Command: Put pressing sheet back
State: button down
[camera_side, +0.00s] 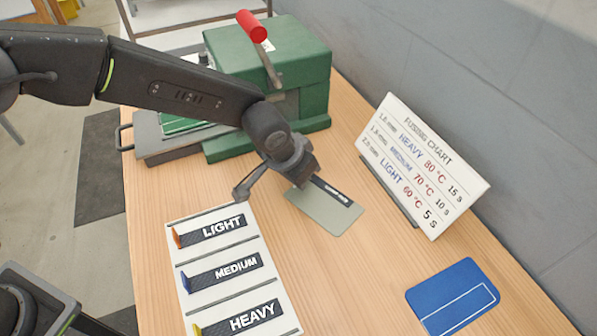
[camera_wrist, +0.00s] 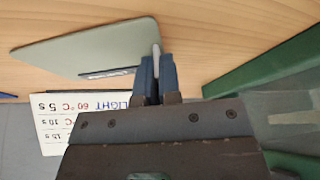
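A flat grey-green sheet (camera_side: 325,213) with a dark label strip, which I take to be the pressing sheet, is over the table right of centre in the side view. It also shows in the wrist view (camera_wrist: 85,48). My gripper (camera_wrist: 157,68) has its fingers close together on a pale tab at the sheet's edge. In the side view my gripper (camera_side: 296,176) meets the sheet's upper left end. Whether the sheet touches the table or is slightly raised, I cannot tell. The label is too small to read.
The green press (camera_side: 300,65) with a red-handled lever (camera_side: 252,26) stands at the back. A fusing chart (camera_side: 423,165) leans by the wall. A white LIGHT/MEDIUM/HEAVY board (camera_side: 217,255) lies in front. A blue pad with a white outline (camera_side: 453,296) lies front right.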

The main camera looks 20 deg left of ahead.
jog(key=shift+f, duration=0.15)
jog(key=c, duration=1.3)
grip_release()
jog(key=shift+r, duration=0.25)
jog(key=v, duration=1.2)
